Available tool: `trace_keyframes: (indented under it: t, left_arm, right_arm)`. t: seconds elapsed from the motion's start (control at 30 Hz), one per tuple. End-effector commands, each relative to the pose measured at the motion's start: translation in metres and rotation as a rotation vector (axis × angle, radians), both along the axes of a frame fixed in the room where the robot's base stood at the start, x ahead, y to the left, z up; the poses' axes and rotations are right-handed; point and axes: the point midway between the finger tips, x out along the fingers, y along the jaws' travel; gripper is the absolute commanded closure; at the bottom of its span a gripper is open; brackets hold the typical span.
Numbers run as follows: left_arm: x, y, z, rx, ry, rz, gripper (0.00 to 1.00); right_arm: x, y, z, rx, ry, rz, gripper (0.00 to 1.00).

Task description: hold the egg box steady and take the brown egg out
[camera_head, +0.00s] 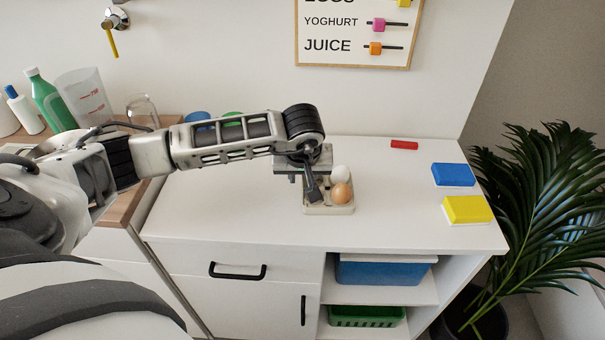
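The egg box (331,209) is a small pale tray on the white cabinet top, near the middle of the picture. The brown egg (341,193) sits in its front right part, with a white egg (340,174) just behind it. My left gripper (314,193) is over the left side of the box, pointing down, beside the brown egg. Its dark finger hides that side of the box, and I cannot tell whether it touches the box or is closed. My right gripper is not in view.
A blue block (453,174), a yellow block (467,209) and a red piece (404,145) lie on the right of the cabinet top (400,215). Bottles and a measuring jug (84,98) stand at the left. A plant (545,200) stands at the right.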

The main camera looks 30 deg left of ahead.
Motion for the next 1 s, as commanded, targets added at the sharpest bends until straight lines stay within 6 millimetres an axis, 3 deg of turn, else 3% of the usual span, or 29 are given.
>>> trace_keyframes:
  t: [0.37,0.47,0.5,1.0]
  left_arm:
    - [0.0015,0.001,-0.0053,0.0,0.0,-0.001,0.71]
    - [0.0015,0.001,-0.0052,0.0,0.0,0.0,0.99]
    - [0.0016,0.0011,-0.0052,0.0,0.0,0.0,1.0]
    - [0.0016,0.0012,-0.0047,0.0,0.0,0.0,1.0]
  right_arm:
    - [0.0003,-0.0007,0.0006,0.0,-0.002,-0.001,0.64]
    - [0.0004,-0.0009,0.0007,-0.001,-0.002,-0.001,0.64]
    - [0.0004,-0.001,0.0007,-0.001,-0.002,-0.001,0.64]
    - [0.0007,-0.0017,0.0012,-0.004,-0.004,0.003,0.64]
